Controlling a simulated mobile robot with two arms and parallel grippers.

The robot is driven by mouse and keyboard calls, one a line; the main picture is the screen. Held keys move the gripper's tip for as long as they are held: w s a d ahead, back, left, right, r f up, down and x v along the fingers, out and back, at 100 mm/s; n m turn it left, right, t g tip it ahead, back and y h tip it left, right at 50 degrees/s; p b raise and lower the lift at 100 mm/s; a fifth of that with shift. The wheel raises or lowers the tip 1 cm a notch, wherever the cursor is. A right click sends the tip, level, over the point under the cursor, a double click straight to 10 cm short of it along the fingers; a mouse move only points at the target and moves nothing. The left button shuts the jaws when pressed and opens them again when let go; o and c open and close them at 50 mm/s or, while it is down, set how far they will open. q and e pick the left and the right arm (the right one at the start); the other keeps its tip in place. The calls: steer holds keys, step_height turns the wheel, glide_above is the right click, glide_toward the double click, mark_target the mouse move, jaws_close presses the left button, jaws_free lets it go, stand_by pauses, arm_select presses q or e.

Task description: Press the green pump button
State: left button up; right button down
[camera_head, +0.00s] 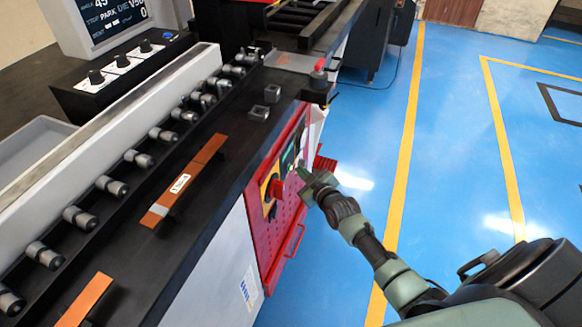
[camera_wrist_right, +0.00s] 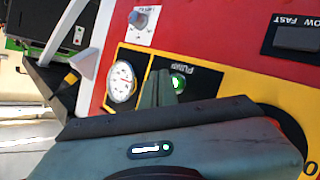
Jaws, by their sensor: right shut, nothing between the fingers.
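The green pump button (camera_wrist_right: 178,82) shows lit on a black plate marked "PUMP", upside down in the right wrist view. The plate is on the machine's red control panel (camera_head: 284,222), which faces right in the head view. My right gripper (camera_head: 301,173) is shut and empty, at the upper part of this panel. In the right wrist view its fingertips (camera_wrist_right: 160,80) overlap the edge of the button. I cannot tell whether they touch it or whether the button is pushed in. My left gripper is not in view.
A round gauge (camera_wrist_right: 122,82) sits beside the pump plate. A slow/fast switch (camera_wrist_right: 292,38) is at the upper right of the wrist view. A red knob (camera_head: 278,188) sticks out of the panel near my gripper. The blue floor (camera_head: 360,130) beside the machine is clear.

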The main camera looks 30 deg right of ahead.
steer(key=shift+s+d, duration=0.1)
steer(key=shift+s, duration=0.05)
steer(key=shift+s+d+p, duration=0.55)
steer(key=shift+s+d, duration=1.05)
steer(key=shift+s, duration=0.3)
steer(key=s+a+f+m+g, duration=0.1)
steer(key=s+a+f+g, duration=0.2)
steer(key=s+f, duration=0.85)
steer(key=s+a+f+m+g, duration=0.1)
steer(key=s+a+f+g, duration=0.25)
steer(key=s+f, duration=0.8)
steer(key=s+a+f+g, duration=0.2)
steer(key=s+f, duration=0.3)
steer(key=s, duration=0.4)
steer(key=s+a+f+g, duration=0.2)
steer(key=s+f, duration=0.3)
steer(key=s, duration=0.4)
steer(key=s+a+f+g, duration=0.3)
steer(key=s+a+f, duration=0.1)
steer(key=s, duration=0.5)
steer(key=shift+s+a+f+m+y, duration=0.15)
steer(key=shift+s+f+m+y, duration=0.2)
steer(key=shift+f, duration=0.5)
steer(key=shift+w, duration=0.15)
